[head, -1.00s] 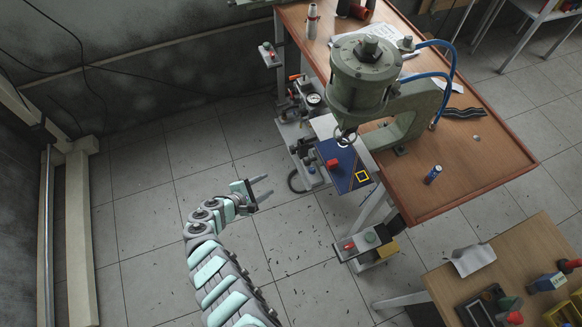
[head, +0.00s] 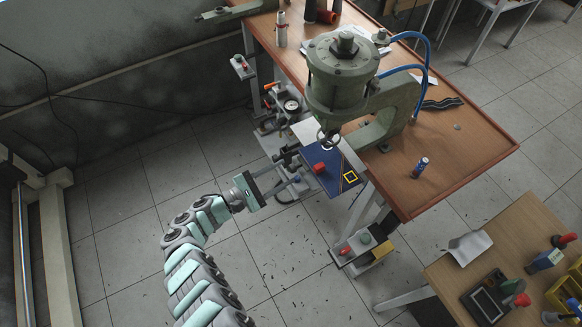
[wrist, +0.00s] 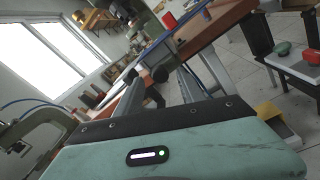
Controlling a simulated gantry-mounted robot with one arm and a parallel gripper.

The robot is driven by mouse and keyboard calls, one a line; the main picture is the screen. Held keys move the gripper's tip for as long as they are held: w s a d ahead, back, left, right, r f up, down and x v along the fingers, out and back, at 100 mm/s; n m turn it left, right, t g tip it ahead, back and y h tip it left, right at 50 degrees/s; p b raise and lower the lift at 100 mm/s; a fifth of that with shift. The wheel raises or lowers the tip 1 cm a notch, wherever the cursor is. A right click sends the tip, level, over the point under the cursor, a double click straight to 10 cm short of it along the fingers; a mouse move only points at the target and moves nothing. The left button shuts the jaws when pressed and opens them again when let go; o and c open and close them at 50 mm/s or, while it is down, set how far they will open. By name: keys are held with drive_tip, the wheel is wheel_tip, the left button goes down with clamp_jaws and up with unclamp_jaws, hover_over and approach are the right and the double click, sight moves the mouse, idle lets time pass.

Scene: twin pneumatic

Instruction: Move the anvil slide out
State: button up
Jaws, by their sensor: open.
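The anvil slide is a blue plate (head: 335,184) with a red knob (head: 320,168) and a yellow square outline, jutting from under the green press (head: 343,80) at the table's left edge. In the wrist view the plate's blue edge (wrist: 176,36) and the red knob (wrist: 169,20) show beyond the fingers. My gripper (head: 294,166) is open and empty, just left of the plate, its fingers pointing toward the red knob. In the wrist view the fingers (wrist: 147,75) are spread. I cannot tell their exact height against the knob.
The brown table (head: 460,165) holds the press, blue hoses and a blue can (head: 420,167). Another button box (head: 240,66) is at the back left. Valve fittings (head: 285,108) stand behind the gripper. The floor at left is clear.

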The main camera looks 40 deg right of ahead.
sight(291, 170)
drive_tip(key=x, duration=0.3)
drive_tip(key=shift+s+d, duration=0.15)
drive_tip(key=shift+d, duration=0.25)
clamp_jaws()
idle(1.1)
